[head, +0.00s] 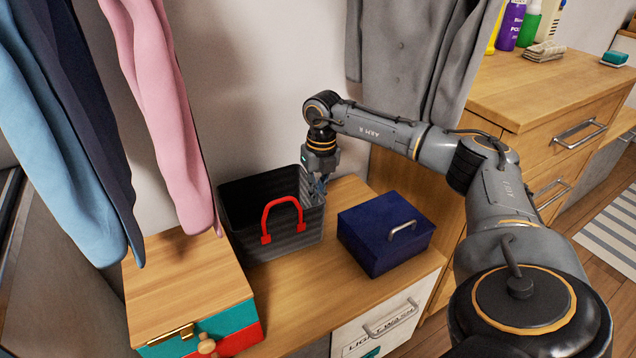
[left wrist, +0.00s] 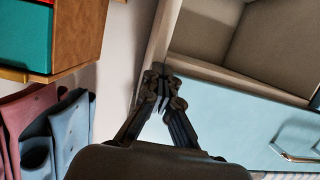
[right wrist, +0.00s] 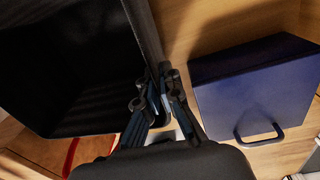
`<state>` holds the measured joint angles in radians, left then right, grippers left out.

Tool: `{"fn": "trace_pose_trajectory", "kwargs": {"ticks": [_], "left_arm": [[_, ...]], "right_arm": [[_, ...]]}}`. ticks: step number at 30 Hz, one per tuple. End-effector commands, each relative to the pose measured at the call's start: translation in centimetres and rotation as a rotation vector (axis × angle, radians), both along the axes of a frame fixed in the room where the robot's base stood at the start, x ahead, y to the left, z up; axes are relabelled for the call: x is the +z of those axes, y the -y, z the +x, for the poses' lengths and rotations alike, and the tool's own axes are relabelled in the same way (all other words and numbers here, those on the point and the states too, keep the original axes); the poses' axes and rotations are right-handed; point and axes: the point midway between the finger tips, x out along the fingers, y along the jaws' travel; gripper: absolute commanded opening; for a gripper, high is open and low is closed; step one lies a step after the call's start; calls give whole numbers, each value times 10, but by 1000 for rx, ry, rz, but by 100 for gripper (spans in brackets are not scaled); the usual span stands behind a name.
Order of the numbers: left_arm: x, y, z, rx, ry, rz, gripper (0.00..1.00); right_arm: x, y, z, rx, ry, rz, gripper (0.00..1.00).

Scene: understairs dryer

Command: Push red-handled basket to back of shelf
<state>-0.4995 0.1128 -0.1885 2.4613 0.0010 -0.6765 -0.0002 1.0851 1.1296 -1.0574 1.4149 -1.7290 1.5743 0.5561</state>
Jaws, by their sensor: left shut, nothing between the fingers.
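The red-handled basket (head: 250,210) is a black open bin with a red handle on its front side. It stands on the wooden shelf top (head: 300,278), near the wall. My right gripper (head: 319,186) points down at the basket's right rim, and its fingers close around that wall. In the right wrist view my right gripper (right wrist: 160,92) has the dark basket (right wrist: 70,70) wall between its fingertips, and part of the red handle shows at lower left. My left gripper (left wrist: 163,90) is shut and empty, away from the basket; it is out of the head view.
A dark blue box (head: 384,232) with a grey handle stands right of the basket, with a narrow gap between. A wooden-topped box (head: 185,285) in teal and red stands at the left. Pink and blue garments (head: 160,110) hang above the left side.

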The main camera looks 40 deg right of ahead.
Motion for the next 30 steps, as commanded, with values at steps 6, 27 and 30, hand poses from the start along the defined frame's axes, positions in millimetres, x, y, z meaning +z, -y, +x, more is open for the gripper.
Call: {"fn": "trace_pose_trajectory", "kwargs": {"ticks": [6, 27, 30], "left_arm": [[-1, -1, -2, 2, -3, 1, 0], [-7, -4, 3, 9, -12, 11, 0], [-7, -4, 3, 9, -12, 11, 0]], "right_arm": [[0, 0, 0, 0, 1, 1, 32], [61, 3, -1, 1, 5, 2, 32], [71, 4, -2, 0, 3, 1, 32]]}}
